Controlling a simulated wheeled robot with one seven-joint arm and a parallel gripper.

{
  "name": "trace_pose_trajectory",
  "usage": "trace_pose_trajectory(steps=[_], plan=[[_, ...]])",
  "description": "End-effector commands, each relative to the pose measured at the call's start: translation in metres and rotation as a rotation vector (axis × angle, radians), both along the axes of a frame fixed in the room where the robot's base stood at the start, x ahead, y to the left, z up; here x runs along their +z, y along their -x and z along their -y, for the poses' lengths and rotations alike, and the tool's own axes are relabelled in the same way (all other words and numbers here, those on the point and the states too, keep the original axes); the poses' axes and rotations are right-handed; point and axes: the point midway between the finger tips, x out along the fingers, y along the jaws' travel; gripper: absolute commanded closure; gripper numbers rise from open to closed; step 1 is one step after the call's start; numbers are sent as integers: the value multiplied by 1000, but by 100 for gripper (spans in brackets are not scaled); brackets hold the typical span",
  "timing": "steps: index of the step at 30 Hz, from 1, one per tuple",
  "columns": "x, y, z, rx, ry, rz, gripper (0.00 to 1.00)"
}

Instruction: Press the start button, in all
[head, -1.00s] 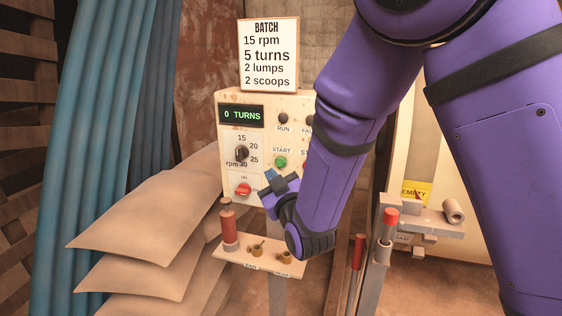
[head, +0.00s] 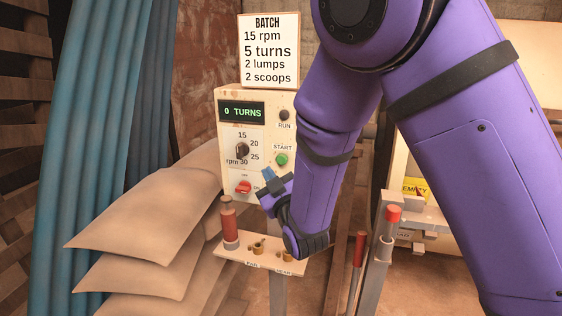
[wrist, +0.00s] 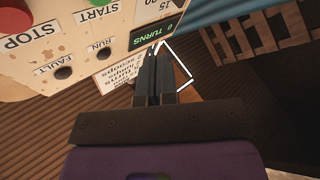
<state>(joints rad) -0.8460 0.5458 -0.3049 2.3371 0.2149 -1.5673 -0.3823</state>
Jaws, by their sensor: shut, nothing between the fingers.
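The green START button (head: 281,160) is on the front of the cream control box, under its label. It also shows at the top edge of the wrist view (wrist: 95,3). My gripper (head: 268,174) is just below and a little left of the button in the head view, apart from it as far as I can tell. In the wrist view my gripper (wrist: 158,50) has its fingers together and empty, overlapping the display's edge. The display (head: 241,112) reads 0 TURNS. The rpm knob (head: 242,150) is left of the button.
The red switch (head: 243,187) is at the box's lower left. The red STOP button (wrist: 14,12) shows only in the wrist view. The BATCH card (head: 269,50) stands above the box. A small shelf (head: 262,265) with a red-handled tool (head: 229,220) is below. Sacks (head: 150,215) lie left.

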Motion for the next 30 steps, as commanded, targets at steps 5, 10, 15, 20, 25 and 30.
trace_pose_trajectory(steps=[5, 10, 15, 20, 25, 30], plan=[[0, -22, 8, -1, 0, 1, 100], [0, -41, 15, -1, 0, -1, 100], [0, -53, 19, -1, 0, -1, 100], [0, -58, 21, 1, 0, 0, 100], [0, -59, 21, 0, 1, -1, 100], [0, -59, 21, 1, 0, -2, 100]])
